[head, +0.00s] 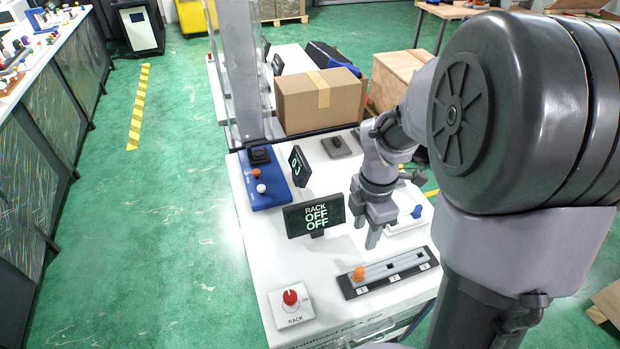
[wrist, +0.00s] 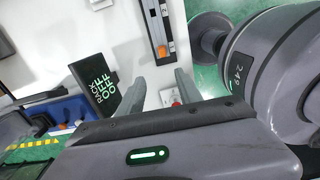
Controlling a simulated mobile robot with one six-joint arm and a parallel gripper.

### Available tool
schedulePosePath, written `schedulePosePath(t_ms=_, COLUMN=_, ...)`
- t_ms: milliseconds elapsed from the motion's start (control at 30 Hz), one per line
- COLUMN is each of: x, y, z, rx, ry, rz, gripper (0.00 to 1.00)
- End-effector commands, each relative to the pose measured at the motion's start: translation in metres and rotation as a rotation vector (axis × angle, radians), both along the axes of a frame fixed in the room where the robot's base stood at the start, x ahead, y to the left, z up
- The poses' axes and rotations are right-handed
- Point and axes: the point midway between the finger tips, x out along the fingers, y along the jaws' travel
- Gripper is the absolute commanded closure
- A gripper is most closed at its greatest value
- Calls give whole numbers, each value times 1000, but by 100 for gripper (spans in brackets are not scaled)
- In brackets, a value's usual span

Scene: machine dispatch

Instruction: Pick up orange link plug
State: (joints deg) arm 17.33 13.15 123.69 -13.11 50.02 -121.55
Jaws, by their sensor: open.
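The orange link plug (head: 358,273) sits at the left end of a dark strip with a grey rail (head: 388,272), by the label 1. In the wrist view the orange plug (wrist: 162,50) shows at the near end of the strip (wrist: 152,22), beyond my fingertips. My gripper (head: 373,235) points down above the white table, behind and above the strip, apart from the plug. In the wrist view my gripper (wrist: 160,82) has its two fingers spread with nothing between them.
A RACK OFF OFF display (head: 315,215) stands left of my gripper. A red knob (head: 290,298) on a white plate is at the table's front left. A blue box (head: 265,180) with buttons, a smaller display (head: 299,166) and a cardboard box (head: 320,98) are farther back.

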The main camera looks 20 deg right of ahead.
Motion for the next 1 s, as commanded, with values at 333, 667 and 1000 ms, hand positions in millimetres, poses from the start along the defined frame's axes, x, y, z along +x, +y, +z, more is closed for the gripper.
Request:
schedulePosePath(t_ms=333, x=-1, y=-1, z=-102, rx=2, ry=7, rz=18, gripper=58)
schedulePosePath(t_ms=667, x=-2, y=0, z=-142, rx=1, ry=5, rz=17, gripper=58)
schedulePosePath(t_ms=1000, x=-2, y=0, z=-174, rx=1, ry=3, rz=16, gripper=58)
